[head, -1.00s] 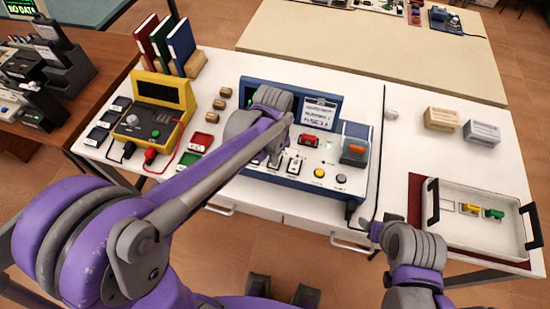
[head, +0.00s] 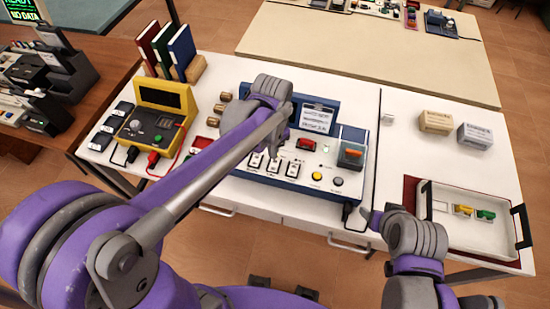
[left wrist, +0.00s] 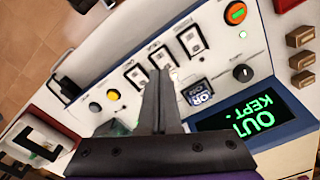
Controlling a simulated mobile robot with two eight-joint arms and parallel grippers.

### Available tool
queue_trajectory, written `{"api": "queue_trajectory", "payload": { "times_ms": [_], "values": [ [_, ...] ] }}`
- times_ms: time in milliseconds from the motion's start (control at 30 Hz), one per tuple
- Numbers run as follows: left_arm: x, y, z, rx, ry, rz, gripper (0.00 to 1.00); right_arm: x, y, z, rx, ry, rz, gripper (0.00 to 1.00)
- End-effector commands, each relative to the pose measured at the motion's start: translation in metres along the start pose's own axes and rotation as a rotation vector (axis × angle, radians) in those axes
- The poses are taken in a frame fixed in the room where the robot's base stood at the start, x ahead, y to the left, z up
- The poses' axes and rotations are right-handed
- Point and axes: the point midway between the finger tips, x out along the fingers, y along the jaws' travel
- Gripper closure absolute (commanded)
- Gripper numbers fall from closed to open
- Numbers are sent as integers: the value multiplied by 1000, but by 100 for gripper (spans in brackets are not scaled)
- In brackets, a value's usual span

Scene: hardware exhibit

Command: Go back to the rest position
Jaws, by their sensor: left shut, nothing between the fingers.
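My left gripper (head: 280,142) is above the blue-and-white console (head: 300,178), in the middle of the white table. In the left wrist view its two fingers (left wrist: 158,76) are together with nothing between them, over the console's row of switches (left wrist: 162,58). Whether the tips touch the panel is hard to tell.
A yellow meter (head: 165,97) with cables and several books (head: 182,50) stand left. A white tray (head: 448,235) with black handles holds small yellow and green parts at right. Two small boxes (head: 436,112) stand behind it. The console's display (left wrist: 250,117) shows green text.

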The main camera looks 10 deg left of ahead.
Motion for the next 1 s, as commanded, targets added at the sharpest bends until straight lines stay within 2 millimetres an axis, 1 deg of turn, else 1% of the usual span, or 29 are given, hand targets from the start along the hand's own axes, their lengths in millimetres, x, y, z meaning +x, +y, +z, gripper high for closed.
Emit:
{"api": "queue_trajectory", "payload": {
  "times_ms": [267,367,467,600,700,800,900,1000],
  "values": [
    [0,0,0,-1,1,-1,100,0,0,0,0,0,0,31],
    [-4,0,7,-21,18,-8,100,0,0,0,0,0,0,31],
    [-11,-1,23,-77,64,-26,100,0,0,0,0,0,0,31],
    [-22,0,58,-204,174,-65,100,0,0,0,0,0,0,31],
    [-24,2,84,-303,261,-91,100,0,0,0,0,0,0,31],
    [-23,4,106,-393,343,-112,100,0,0,0,0,0,0,31],
    [-20,6,122,-464,412,-128,100,0,0,0,0,0,0,31],
    [-17,8,132,-512,459,-136,100,0,0,0,0,0,0,31]
  ]
}}
